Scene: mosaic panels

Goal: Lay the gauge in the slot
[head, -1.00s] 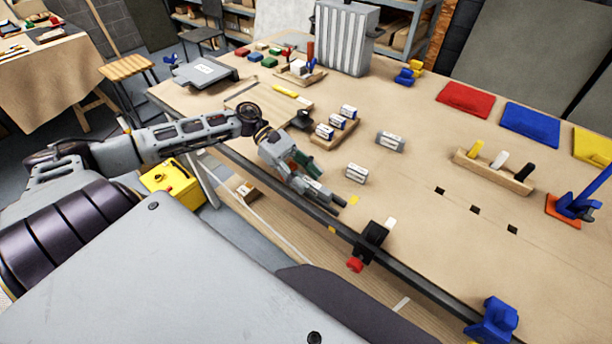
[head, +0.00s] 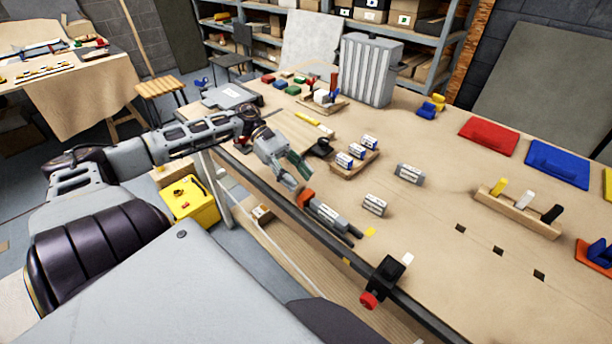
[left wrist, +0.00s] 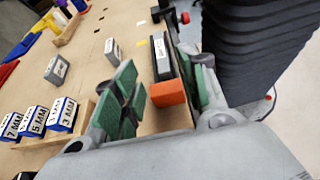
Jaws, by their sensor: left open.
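A grey bar with a white label and an orange end (head: 328,212), which looks like the gauge, lies at the table's near edge. Dark parallel strips (head: 350,233) at its far end look like the sides of a slot; how deep it sits cannot be told. My left gripper (head: 298,173) is open and empty, left of the orange end and apart from it. In the left wrist view the orange end (left wrist: 166,93) shows between the green-padded fingers, which do not close on it. My right gripper is not in view.
Three labelled blocks stand in a wooden rack (head: 350,170); two grey labelled blocks (head: 375,205) (head: 410,173) stand loose nearby. A black clamp with a red knob (head: 383,280) sits on the front edge. Square holes (head: 498,250) and a peg rack (head: 518,213) are at right.

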